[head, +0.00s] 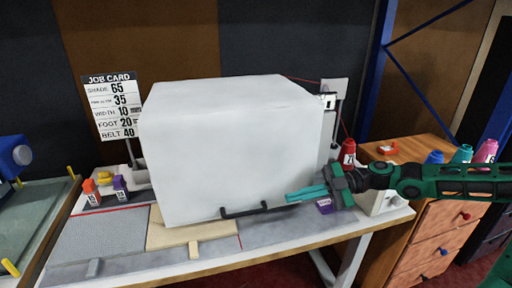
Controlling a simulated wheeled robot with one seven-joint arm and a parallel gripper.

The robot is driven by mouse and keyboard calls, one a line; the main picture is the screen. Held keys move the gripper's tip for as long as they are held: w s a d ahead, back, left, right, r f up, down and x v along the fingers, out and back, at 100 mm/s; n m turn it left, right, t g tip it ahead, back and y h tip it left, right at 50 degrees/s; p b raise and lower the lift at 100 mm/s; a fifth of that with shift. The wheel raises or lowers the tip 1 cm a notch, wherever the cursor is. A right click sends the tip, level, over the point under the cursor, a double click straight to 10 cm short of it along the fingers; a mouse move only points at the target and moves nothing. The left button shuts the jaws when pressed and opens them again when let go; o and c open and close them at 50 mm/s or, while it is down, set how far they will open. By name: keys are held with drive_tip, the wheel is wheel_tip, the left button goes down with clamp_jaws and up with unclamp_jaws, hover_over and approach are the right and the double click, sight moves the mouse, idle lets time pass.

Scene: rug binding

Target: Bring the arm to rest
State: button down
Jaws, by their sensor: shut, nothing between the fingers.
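My gripper (306,193) is in the head view, right of centre, with teal fingers shut and nothing between them. It points left and overlaps the lower right of a large white box-like cover (235,150) in the picture; I cannot tell whether it touches. My dark green and black arm reaches in from the right edge, over the right end of the table and the wooden drawer unit. A black bar handle (258,209) lies along the cover's lower front edge, just left of the fingertips.
A job card (108,105) stands at the back left. Orange (91,190) and purple (120,187) spools stand left of the cover. A small purple block (325,206) lies below my gripper. A drawer unit (425,235) with several coloured cones on top stands at the right.

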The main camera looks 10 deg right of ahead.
drive_tip(key=s+d+r+m+t+h, duration=0.3)
drive_tip(key=s+d+r+m, duration=0.25)
drive_tip(key=d+r, duration=0.2)
drive_tip(key=s+d+r+m+t+h, duration=0.3)
drive_tip(key=s+d+r+m, duration=0.25)
drive_tip(key=d, duration=0.35)
drive_tip(key=s+d+f+m+g+h, duration=0.2)
drive_tip(key=s+d+f+m+h, duration=0.1)
drive_tip(key=s+m, duration=0.5)
drive_tip(key=s+d+f+m+g+h, duration=0.3)
drive_tip(key=s+f+m+h, duration=0.2)
drive_tip(key=m, duration=0.8)
drive_tip(key=shift+s+d+f+h, duration=0.3)
drive_tip(key=shift+s+h, duration=0.5)
drive_tip(key=shift+s, duration=0.7)
